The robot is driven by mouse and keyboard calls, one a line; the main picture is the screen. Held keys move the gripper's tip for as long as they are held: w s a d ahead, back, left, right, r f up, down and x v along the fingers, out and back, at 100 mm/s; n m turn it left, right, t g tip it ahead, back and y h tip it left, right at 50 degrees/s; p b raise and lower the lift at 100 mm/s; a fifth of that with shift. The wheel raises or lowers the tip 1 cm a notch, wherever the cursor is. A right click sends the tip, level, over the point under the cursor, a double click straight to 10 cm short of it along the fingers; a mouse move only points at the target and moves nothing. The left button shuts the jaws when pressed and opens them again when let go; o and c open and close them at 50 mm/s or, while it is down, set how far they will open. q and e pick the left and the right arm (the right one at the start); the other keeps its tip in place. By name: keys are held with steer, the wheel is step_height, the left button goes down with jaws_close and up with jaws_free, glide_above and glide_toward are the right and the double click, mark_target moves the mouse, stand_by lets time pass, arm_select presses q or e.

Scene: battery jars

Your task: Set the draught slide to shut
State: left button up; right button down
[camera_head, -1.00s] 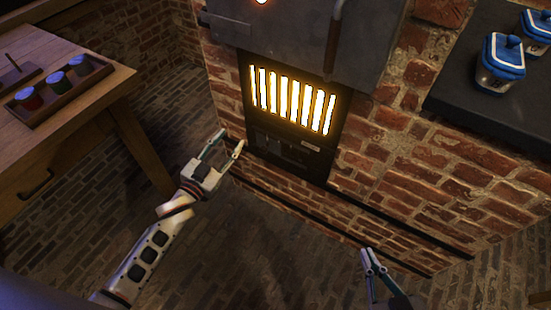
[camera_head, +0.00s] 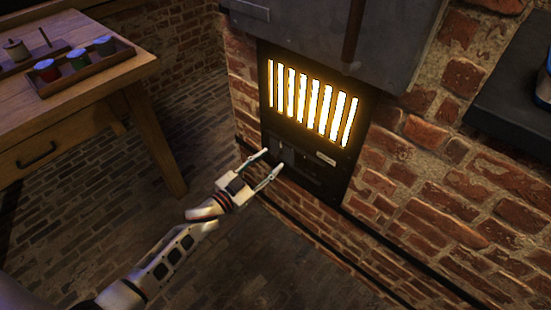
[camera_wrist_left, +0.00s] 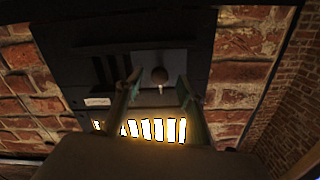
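The draught slide is in the dark panel (camera_head: 312,178) under the glowing grate, in the brick furnace front. Its round knob (camera_wrist_left: 159,75) shows in the left wrist view, between and apparently just beyond the fingertips. The slide's exact position is too dark to tell. A small pale label (camera_head: 326,158) sits on the panel, and it also shows in the left wrist view (camera_wrist_left: 97,102). My left gripper (camera_head: 273,159) is open in front of the panel's left part, one finger on each side of the knob (camera_wrist_left: 158,86). My right gripper is out of view.
The glowing barred grate (camera_head: 312,103) is right above the panel, with a grey metal hood (camera_head: 340,35) over it. A wooden table (camera_head: 90,110) with a tray of coloured jars (camera_head: 78,60) stands left. The brick floor between is clear.

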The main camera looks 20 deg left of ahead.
mark_target(278, 154)
arm_select(q)
steer(key=shift+x, duration=1.25)
steer(key=shift+w, duration=0.2)
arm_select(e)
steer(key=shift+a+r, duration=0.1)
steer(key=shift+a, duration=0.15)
